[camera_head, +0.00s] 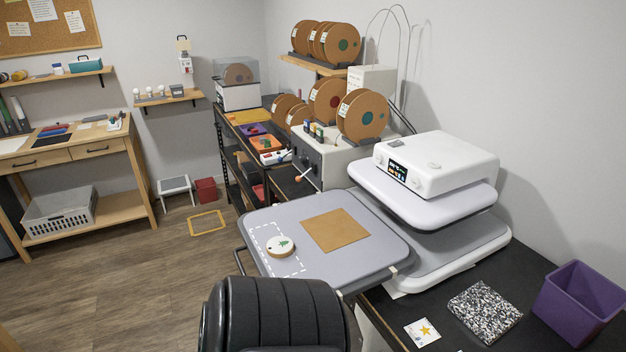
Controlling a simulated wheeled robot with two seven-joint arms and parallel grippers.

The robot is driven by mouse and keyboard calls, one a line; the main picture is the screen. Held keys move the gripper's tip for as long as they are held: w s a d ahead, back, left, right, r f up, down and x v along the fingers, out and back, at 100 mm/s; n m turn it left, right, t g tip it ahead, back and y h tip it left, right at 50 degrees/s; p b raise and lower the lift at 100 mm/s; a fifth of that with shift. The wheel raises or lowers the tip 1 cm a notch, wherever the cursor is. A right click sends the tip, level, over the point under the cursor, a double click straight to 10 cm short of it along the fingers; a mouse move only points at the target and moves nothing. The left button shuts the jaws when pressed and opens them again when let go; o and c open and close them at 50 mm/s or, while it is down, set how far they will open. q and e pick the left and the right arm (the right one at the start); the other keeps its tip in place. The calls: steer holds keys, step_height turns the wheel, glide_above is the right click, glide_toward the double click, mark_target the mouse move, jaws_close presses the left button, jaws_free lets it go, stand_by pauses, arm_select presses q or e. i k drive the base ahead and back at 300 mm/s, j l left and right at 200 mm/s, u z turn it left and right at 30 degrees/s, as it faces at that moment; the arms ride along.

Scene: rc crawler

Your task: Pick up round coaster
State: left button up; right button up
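The round coaster (280,246) is a small white disc with a green tree print and a light brown edge. It lies flat on the left part of the grey pull-out platen (375,243) of the heat press. Nothing covers the coaster. Neither of my grippers is in view, and nothing is seen touching the coaster.
The white heat press (440,165) stands right of the platen, its upper plate raised. A black ribbed shape I cannot identify fills the bottom centre. A speckled square slab (485,311), a star card (422,332) and a purple bin (580,305) are at lower right.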

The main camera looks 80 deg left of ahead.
mark_target(279, 248)
steer(key=u, duration=2.65)
